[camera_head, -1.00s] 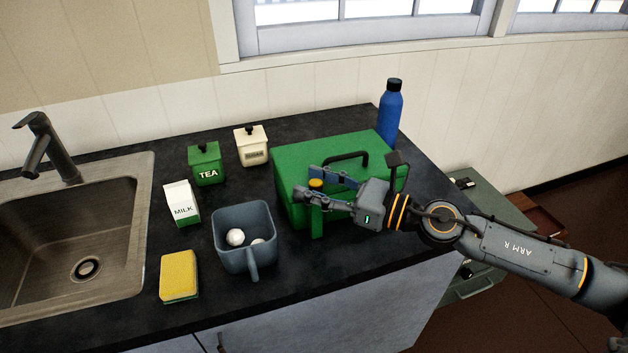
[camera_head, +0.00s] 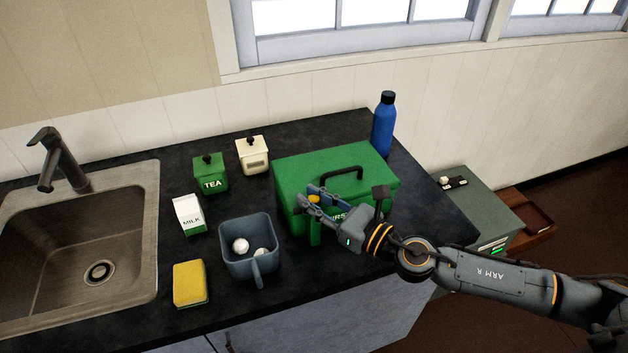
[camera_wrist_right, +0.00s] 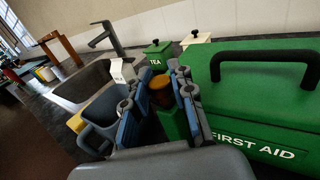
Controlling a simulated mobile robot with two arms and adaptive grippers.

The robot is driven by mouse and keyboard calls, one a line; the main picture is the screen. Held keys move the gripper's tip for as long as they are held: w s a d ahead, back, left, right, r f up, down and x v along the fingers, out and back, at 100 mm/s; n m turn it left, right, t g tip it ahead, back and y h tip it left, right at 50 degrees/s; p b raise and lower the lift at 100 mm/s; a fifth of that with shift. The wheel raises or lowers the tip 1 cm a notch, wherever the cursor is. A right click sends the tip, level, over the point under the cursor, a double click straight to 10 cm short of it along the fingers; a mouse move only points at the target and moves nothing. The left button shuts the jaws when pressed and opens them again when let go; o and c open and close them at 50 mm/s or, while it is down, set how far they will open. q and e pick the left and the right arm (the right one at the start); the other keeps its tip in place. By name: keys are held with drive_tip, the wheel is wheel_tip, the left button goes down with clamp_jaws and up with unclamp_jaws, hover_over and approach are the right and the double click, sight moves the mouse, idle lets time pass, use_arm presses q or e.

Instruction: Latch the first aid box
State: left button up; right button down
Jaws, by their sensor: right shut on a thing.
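The green first aid box (camera_head: 290,170) stands closed on the dark counter, with a black handle (camera_head: 345,172) on its lid. At its front left, a green upright latch lever (camera_head: 314,232) with an orange-yellow knob (camera_head: 314,199) shows. In the right wrist view the knob (camera_wrist_right: 160,91) and lever (camera_wrist_right: 172,123) sit between my fingers. My right gripper (camera_head: 308,194) is shut on the lever near its knob, in front of the box. The gripper hides part of the box's front and lettering. My left gripper is not in view.
A blue-grey mug (camera_head: 250,262) with white balls, a yellow sponge (camera_head: 189,284) and a milk carton (camera_head: 188,215) stand to the left. Tea (camera_head: 210,175) and cream (camera_head: 252,156) canisters are behind. A blue bottle (camera_head: 384,125) stands behind the box's right side. The sink (camera_head: 110,235) is far left.

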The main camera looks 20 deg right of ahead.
drive_tip(key=m+t+h+p, duration=0.1)
drive_tip(key=h+p, duration=0.1)
drive_tip(key=m+h+p, duration=0.1)
drive_tip(key=h+p, duration=0.1)
drive_tip(key=m+t+h+p, duration=0.1)
drive_tip(key=m+p, duration=0.1)
drive_tip(key=shift+a+r+t+h, duration=0.1)
drive_tip(key=shift+r+t+h, duration=0.2)
drive_tip(key=shift+h, duration=0.1)
drive_tip(key=m+h+p, duration=0.1)
drive_tip(key=h, duration=0.1)
drive_tip(key=shift+f+m+h+p, duration=0.15)
drive_tip(key=shift+m+h+p, duration=0.2)
drive_tip(key=shift+m+h, duration=0.05)
drive_tip(key=m+h, duration=0.2)
drive_tip(key=shift+f+h+p, duration=0.1)
drive_tip(key=shift+h+p, duration=0.25)
drive_tip(key=shift+h, duration=0.05)
drive_tip(key=m+h, duration=0.2)
drive_tip(key=h, duration=0.2)
drive_tip(key=shift+f+m, duration=0.1)
drive_tip(key=shift+m, duration=0.2)
drive_tip(key=m+g+h, duration=0.2)
drive_tip(key=h, duration=0.1)
drive_tip(key=m+g+h, duration=0.2)
drive_tip(key=h, duration=0.1)
drive_tip(key=shift+m+b, duration=0.3)
drive_tip(key=shift+g+h, duration=0.3)
drive_tip(key=shift+h, duration=0.2)
